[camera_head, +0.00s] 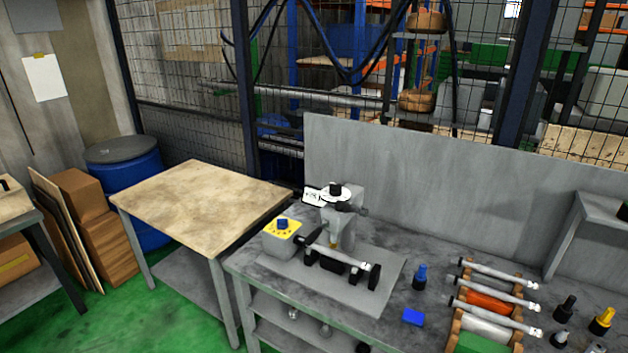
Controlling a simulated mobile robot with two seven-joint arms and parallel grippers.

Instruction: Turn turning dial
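A small grinder-like fixture (343,232) stands on a grey plate on the grey metal workbench. At its left end is a grey box with a yellow top face, and a blue knob (283,224) sits on that face. A black knob (335,189) sits on a white round disc at the top of the fixture's upright. I cannot tell which of the two knobs is the turning dial. A metal shaft (337,254) lies across the fixture, running right from the box. Neither of my grippers is in view.
The workbench (400,325) has a tall grey back panel. A rack with several metal shafts (490,305), a blue block (413,317) and several small tool holders lie to the right. A wooden-topped table (200,200) stands left. Green floor (120,315) is open at the lower left.

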